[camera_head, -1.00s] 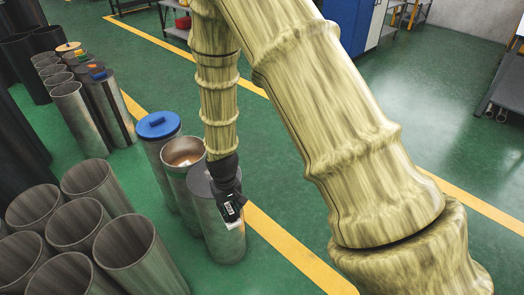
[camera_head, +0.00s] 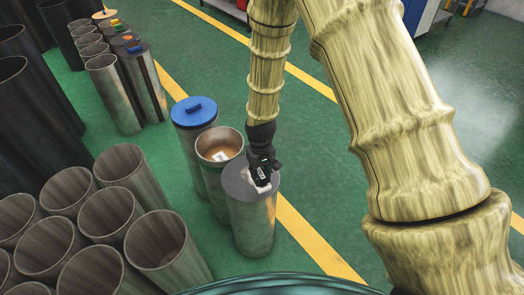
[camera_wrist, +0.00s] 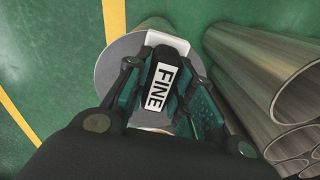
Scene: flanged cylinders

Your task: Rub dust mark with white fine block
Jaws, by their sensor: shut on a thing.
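My gripper (camera_head: 262,178) is shut on the white fine block (camera_wrist: 160,86), which carries the word FINE on its label in the wrist view. The block's white edge also shows below the fingers in the head view (camera_head: 261,188). Gripper and block are over the grey flat top (camera_head: 236,182) of the nearest cylinder (camera_head: 253,228). The block looks very close to this top; I cannot tell if it touches. The grey top shows around the block in the wrist view (camera_wrist: 117,62). I cannot make out the dust mark; block and fingers hide part of the top.
Beside it stand an open cylinder (camera_head: 219,146) with a tan inside and a blue-lidded cylinder (camera_head: 194,112). Open grey pipes (camera_head: 157,240) crowd the lower left. Cylinders with small coloured blocks (camera_head: 136,47) stand farther back.

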